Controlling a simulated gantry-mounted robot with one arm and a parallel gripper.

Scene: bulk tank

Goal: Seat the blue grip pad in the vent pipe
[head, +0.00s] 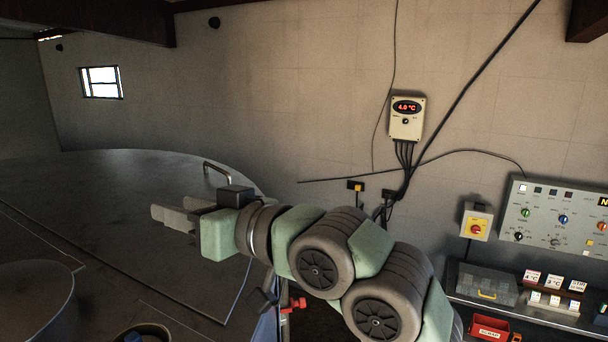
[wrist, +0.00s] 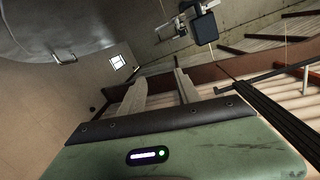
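My gripper (head: 172,210) is at the left end of my arm, above the tank top in the picture, with its fingers pointing left. In the wrist view my gripper (wrist: 159,80) has its two fingers apart and nothing between them. A round, dark-topped thing with a tan rim (head: 141,334) is cut off by the bottom edge of the head view, with a small bluish spot inside. I cannot tell whether it is the vent pipe or whether the spot is the blue grip pad. Neither is clearly identifiable in either view.
The broad tank top (head: 110,210) fills the left, with a metal handle (head: 217,168) at its rim. A raised round cylinder (head: 38,295) stands at lower left. At right are a control panel (head: 556,219), a shelf with a grey case (head: 487,284) and a red bin (head: 489,328).

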